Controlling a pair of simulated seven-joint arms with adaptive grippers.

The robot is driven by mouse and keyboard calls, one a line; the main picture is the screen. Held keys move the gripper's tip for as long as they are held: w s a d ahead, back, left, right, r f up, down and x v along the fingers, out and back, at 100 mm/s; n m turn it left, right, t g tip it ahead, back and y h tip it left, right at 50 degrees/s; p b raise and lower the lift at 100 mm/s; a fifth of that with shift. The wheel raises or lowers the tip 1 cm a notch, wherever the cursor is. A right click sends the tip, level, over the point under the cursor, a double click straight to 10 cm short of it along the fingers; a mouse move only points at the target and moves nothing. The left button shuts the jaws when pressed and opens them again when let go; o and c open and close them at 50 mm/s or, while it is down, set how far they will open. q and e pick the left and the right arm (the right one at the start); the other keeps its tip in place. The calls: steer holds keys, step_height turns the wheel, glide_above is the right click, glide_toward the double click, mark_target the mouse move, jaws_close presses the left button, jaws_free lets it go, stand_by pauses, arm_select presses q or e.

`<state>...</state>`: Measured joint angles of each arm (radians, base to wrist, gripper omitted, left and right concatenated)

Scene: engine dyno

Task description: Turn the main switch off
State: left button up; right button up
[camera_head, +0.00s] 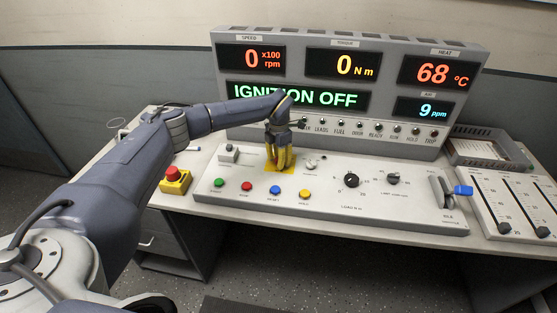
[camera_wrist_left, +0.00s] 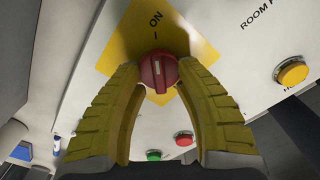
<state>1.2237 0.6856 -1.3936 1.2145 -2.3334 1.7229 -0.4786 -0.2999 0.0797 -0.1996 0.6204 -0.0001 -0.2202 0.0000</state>
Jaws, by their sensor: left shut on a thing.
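The main switch is a red rotary knob (camera_wrist_left: 158,72) on a yellow plate (camera_wrist_left: 125,45) marked "ON", seen in the left wrist view. A white line on the knob runs roughly toward the "ON" mark. My left gripper (camera_wrist_left: 158,80) has its two yellow fingers closed on the sides of the knob. In the head view my left gripper (camera_head: 279,160) points down at the yellow plate (camera_head: 271,168) on the console, and its fingers hide the knob. My right gripper is not in view.
The console (camera_head: 330,202) carries coloured buttons, a black load dial (camera_head: 352,180) and a blue-tipped lever (camera_head: 462,190). A red stop button on a yellow box (camera_head: 175,180) stands left. The display panel (camera_head: 300,97) behind reads "IGNITION OFF".

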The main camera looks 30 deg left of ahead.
arm_select(q)
steer(key=shift+n, duration=0.3)
steer(key=n, duration=0.3)
steer(key=shift+s+d+f+n, duration=0.1)
steer(key=shift+s+d+n, duration=0.05)
steer(key=shift+n, duration=0.25)
steer(key=n, duration=0.4)
steer(key=shift+d+n, duration=0.2)
steer(key=shift+n, duration=0.1)
steer(key=n, duration=0.4)
steer(key=shift+d+n, duration=0.2)
steer(key=shift+n, duration=0.1)
steer(key=shift+w+d+f+n, duration=0.1)
steer(key=shift+n, duration=0.95)
steer(key=shift+w+n, duration=0.1)
steer(key=shift+n, duration=0.95)
steer(key=o, duration=1.2)
steer(key=shift+w, duration=0.1)
